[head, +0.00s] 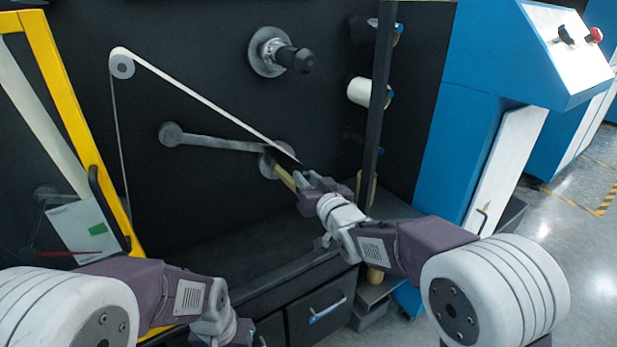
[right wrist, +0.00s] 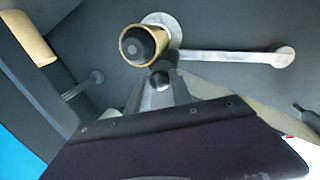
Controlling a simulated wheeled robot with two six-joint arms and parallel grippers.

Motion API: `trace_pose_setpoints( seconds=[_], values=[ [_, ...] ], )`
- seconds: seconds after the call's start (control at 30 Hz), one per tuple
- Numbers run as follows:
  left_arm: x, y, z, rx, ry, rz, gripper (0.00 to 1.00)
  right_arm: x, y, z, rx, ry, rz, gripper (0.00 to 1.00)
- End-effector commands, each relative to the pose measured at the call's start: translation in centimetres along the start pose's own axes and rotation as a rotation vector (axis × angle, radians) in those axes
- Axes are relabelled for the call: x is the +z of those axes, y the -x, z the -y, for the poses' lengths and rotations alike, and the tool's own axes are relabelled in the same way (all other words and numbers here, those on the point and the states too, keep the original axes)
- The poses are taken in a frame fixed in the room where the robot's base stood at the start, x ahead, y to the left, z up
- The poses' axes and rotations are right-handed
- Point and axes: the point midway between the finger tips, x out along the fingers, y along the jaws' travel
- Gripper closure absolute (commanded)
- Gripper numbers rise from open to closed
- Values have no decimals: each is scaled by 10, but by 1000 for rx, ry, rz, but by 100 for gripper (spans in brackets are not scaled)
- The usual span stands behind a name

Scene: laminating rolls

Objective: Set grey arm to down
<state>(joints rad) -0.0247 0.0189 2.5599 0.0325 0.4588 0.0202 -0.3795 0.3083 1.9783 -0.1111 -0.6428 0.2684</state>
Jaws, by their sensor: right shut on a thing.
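The grey arm (head: 222,142) is on the black machine panel. It runs nearly level, from a round pivot at its left end to the tan roll core (head: 267,166) at its right. In the right wrist view the grey arm (right wrist: 225,57) reaches right from beside the tan core (right wrist: 128,58), which has a dark centre. The strip (right wrist: 240,106) trails off right in the right wrist view. My left gripper (head: 235,328) is low in the head view, its fingertips hidden.
A small roller (head: 122,66) guides the strip at the upper left. A spindle (head: 280,55) and a white roll (head: 362,91) project from the panel. A yellow-framed door (head: 70,105) stands left. A blue console (head: 490,90) stands right. A dark ledge (head: 235,240) lies below.

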Motion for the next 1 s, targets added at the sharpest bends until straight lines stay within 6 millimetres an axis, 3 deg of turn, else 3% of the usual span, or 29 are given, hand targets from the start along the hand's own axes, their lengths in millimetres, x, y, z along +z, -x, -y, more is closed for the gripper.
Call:
trace_pose_setpoints(
  seconds=[0.03, 0.07, 0.13, 0.53, 0.83, 1.0],
  values=[
    [0, 0, 0, 0, 0, 0, 100, -2, 0, 0, 1, -3, -4, 100],
    [0, 0, 0, 0, 0, 0, 100, -2, 0, 0, 1, -3, -4, 71],
    [0, 0, 0, 0, 0, 0, 100, -2, 0, 0, 1, -3, -4, 52],
    [0, 2, 0, 0, 0, 0, 100, -3, 8, 0, 0, -1, -3, 52],
    [-1, 13, 0, 0, 0, 0, 100, -4, 68, 0, 0, 0, -4, 52],
    [-2, 15, 0, 0, 0, 0, 100, -2, 88, 0, 0, -1, -4, 52]
  ],
)
